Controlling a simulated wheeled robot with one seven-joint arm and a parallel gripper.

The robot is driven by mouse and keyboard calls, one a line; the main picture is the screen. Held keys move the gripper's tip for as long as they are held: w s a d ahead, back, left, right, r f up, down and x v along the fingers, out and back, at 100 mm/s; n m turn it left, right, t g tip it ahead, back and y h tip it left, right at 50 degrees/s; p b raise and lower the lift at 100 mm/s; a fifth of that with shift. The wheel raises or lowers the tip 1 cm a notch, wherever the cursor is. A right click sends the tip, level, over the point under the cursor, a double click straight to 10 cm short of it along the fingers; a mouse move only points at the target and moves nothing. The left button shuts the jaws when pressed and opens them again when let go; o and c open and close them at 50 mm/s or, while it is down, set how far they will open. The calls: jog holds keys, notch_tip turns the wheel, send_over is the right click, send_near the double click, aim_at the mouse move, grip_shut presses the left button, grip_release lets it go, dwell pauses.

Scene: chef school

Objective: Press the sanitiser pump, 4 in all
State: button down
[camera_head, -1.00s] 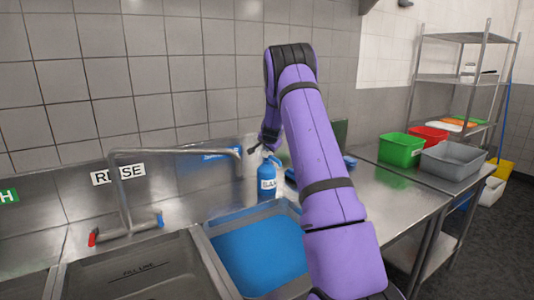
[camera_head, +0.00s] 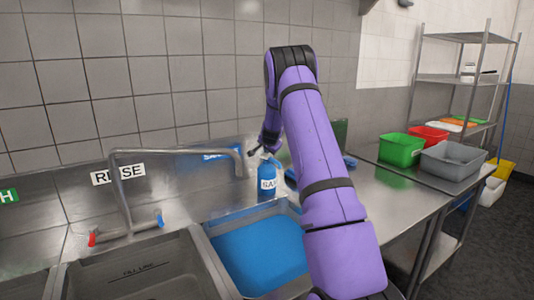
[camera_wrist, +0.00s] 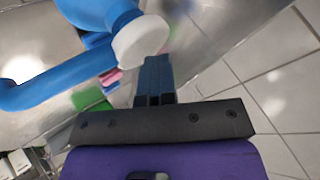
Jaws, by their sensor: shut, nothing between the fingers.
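The blue sanitiser bottle (camera_head: 267,183) stands upright behind the blue-filled sink, its white label partly readable. Its pump top is small and partly hidden by my gripper (camera_head: 267,149), which is at the top of the bottle. In the wrist view my gripper (camera_wrist: 154,75) has its dark fingers together with nothing between them. Beside the fingertips there is a blue shape with a white round part (camera_wrist: 140,41), apparently the bottle and its pump. I cannot tell whether the fingers touch the pump.
A metal tap (camera_head: 125,195) arches over the rinse sink on the left. The blue-filled sink (camera_head: 258,258) lies in front of the bottle. A green tub (camera_head: 400,150) and a grey tub (camera_head: 452,160) stand on the right counter, with bare steel before them.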

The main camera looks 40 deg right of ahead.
aim_at(268, 155)
dwell(0.3)
jog(key=shift+r, duration=1.35)
jog(key=shift+r, duration=0.1)
notch_tip(268, 155, up, 5)
jog(key=shift+f, duration=0.1)
dwell(2.3)
